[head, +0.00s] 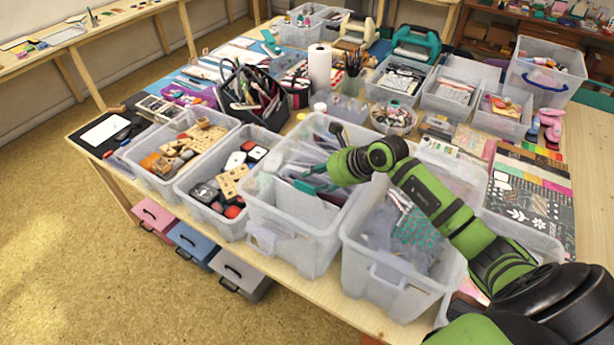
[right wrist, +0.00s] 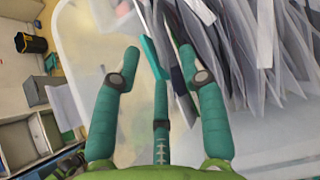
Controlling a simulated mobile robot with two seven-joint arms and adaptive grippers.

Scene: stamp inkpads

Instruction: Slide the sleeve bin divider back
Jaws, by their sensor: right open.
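The sleeve bin (head: 290,238) is a clear plastic tub at the middle front of the table. Thin, pale, translucent sleeves (head: 306,152) stand in its rear part, and they fill the right of the right wrist view (right wrist: 262,50). I cannot tell the divider apart from the sleeves for certain. My right gripper (head: 306,178) is inside the bin's opening, in front of the sleeves. Its teal fingers are spread (right wrist: 155,60). The right finger is close beside the nearest sheet edges; I cannot tell whether it touches. My left gripper is not in view.
A bin of stamps and inkpads (head: 214,212) stands left of the sleeve bin. Another clear bin (head: 385,290) stands close on its right, under my right arm. A black tool caddy (head: 252,98) and a paper roll (head: 319,68) stand behind. Little table is free.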

